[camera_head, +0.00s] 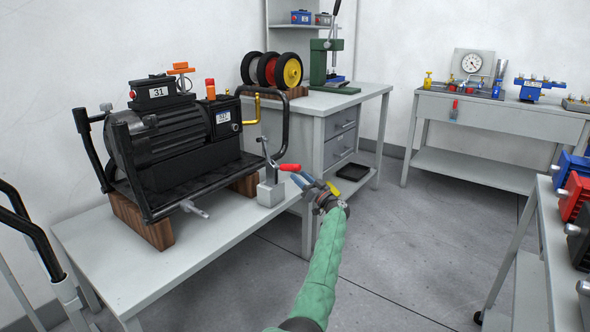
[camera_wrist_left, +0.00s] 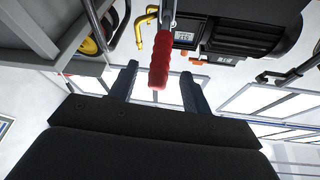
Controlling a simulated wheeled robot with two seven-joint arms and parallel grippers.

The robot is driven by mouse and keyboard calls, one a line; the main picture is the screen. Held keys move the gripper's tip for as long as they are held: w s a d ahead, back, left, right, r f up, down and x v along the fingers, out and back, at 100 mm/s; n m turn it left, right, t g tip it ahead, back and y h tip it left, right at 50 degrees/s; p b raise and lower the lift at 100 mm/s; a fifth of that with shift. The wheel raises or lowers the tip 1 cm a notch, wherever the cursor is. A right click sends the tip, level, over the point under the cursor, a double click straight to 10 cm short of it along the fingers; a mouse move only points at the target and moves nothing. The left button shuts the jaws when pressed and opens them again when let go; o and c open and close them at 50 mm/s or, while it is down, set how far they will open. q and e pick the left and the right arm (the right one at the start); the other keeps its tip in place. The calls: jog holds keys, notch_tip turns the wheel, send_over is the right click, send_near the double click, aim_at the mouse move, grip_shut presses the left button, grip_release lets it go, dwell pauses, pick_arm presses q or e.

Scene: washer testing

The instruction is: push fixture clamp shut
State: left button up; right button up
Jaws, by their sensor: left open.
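The fixture clamp (camera_head: 270,190) is a small grey block with an upright metal lever, standing at the right end of the bench below the motor unit. Its red handle (camera_head: 290,167) sticks out to the right. My left gripper (camera_head: 301,181) is open and empty, right beside the handle's end. In the left wrist view the red handle (camera_wrist_left: 158,68) shows in the gap between the two dark fingers of the left gripper (camera_wrist_left: 160,78). I cannot tell whether a finger touches it. My right gripper is not in view.
A black motor unit (camera_head: 180,125) in a tube frame sits on wooden blocks on the grey bench (camera_head: 150,272). Behind stand a table (camera_head: 340,102) with wheels and a green press (camera_head: 322,65). Red and blue units (camera_head: 575,195) line the right bench. The floor between is open.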

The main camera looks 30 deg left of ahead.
aim_at(291, 168)
pick_arm(q)
jog(key=shift+b+x, duration=0.6)
jog(key=shift+x, duration=2.5)
jog(key=shift+c, duration=0.4)
grip_shut()
